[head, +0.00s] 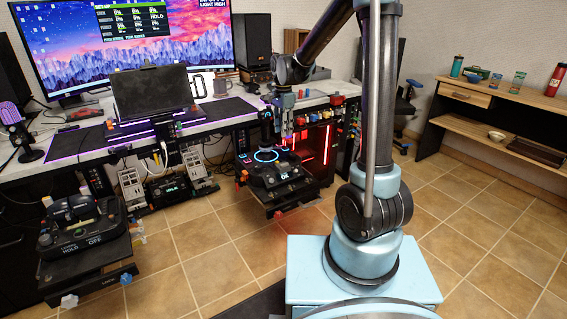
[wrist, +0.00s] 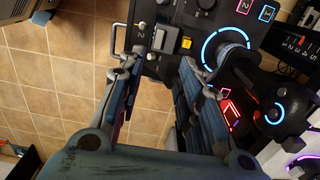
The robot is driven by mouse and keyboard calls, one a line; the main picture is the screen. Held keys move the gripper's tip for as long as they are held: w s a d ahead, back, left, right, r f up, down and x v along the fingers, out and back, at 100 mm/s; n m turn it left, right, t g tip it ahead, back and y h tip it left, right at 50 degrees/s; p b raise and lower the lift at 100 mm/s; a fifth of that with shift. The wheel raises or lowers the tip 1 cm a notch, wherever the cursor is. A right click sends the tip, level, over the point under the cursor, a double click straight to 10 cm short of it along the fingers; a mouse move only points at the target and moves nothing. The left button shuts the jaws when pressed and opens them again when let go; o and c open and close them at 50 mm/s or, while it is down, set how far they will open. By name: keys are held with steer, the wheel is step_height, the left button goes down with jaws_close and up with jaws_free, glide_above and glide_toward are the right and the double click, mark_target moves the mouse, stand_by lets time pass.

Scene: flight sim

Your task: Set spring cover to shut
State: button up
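A black control panel (head: 285,178) with a glowing blue ring stands below the desk in the head view. In the wrist view the panel (wrist: 215,18) fills the upper right, with a joystick and small switches. A silver bracket-like part (wrist: 164,38) sits near its left end, beside a small yellow-topped block (wrist: 187,42). I cannot tell for sure which part is the spring cover, or whether it is open. My gripper (wrist: 159,66) is open and empty, its fingertips close to that end of the panel. In the head view my gripper (head: 286,122) hangs above the panel's back.
Another control panel (head: 85,235) stands at the lower left. A wooden shelf unit (head: 510,115) stands at the right. The tiled floor (head: 470,215) between is clear.

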mark_target(284, 164)
step_height(284, 164, down, 16)
steer(key=shift+r, duration=0.1)
stand_by(0.5)
steer(key=shift+c, duration=0.4)
